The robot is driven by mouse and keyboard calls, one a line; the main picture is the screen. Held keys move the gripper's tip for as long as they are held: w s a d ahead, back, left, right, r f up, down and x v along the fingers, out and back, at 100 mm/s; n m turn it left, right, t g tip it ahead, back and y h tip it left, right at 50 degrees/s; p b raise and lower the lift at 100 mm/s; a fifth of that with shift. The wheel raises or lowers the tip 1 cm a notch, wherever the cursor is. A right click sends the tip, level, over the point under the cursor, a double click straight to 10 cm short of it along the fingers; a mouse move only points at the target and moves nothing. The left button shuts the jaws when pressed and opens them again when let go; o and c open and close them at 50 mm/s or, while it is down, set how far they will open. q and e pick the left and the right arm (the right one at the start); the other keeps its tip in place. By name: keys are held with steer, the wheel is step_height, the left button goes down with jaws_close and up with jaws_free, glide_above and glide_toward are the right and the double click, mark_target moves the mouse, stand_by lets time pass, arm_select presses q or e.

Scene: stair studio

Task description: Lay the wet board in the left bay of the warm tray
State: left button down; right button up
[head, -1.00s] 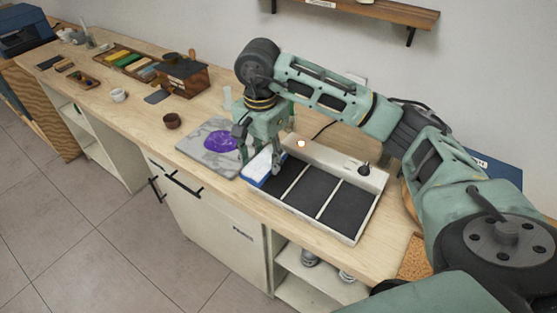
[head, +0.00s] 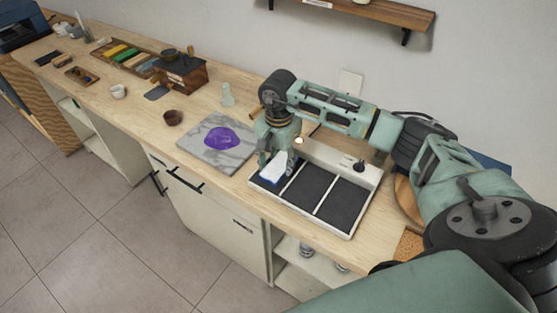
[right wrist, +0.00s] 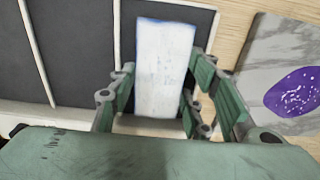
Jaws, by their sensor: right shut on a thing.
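The board is a white slab with blue edges (head: 273,171). My right gripper (head: 277,158) is shut on it, with a finger on each side, as the right wrist view shows the board (right wrist: 164,62) between the fingers. The warm tray (head: 345,236) is a pale frame with dark bays split by thin white dividers. The board is over the left bay, partly covering its dark floor (right wrist: 203,30). I cannot tell whether it touches the floor. The middle (head: 307,186) and right bays (head: 341,206) are empty. My left gripper is not in view.
A marble slab with a purple patch (head: 188,143) lies just left of the tray. A brown cup (head: 172,118) and a clear bottle (head: 227,97) stand behind it. A black knob (head: 359,165) and glowing light (head: 299,141) are on the tray's back panel.

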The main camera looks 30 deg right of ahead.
mark_target(278, 165)
steer(key=shift+f, duration=0.1)
steer(key=o, duration=1.2)
steer(key=shift+c, duration=0.2)
steer(key=shift+r, duration=0.3)
step_height(278, 165, up, 12)
steer(key=b, duration=0.4)
steer(key=shift+f, duration=0.15)
